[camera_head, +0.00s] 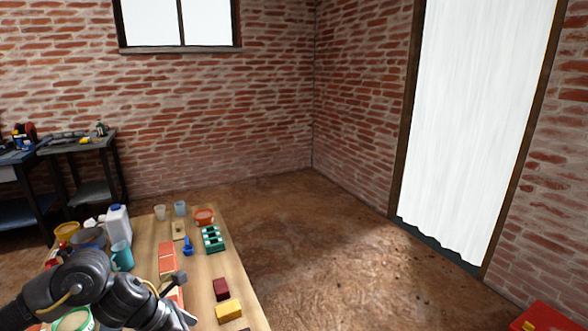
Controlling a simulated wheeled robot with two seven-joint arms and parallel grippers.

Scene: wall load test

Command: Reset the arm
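My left arm, dark grey with a yellow cable, reaches in from the bottom left over the wooden table (211,268). My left gripper (182,304) is at the end of this arm, over the table near orange-red blocks (167,258). I see nothing clearly held. My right gripper is not in view.
On the table are a maroon block (221,289), a yellow block (229,310), a green tray (213,239), an orange bowl (204,216), a white jug (118,224) and a teal mug (122,256). Brown floor right of the table is open. A red object (543,317) is bottom right.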

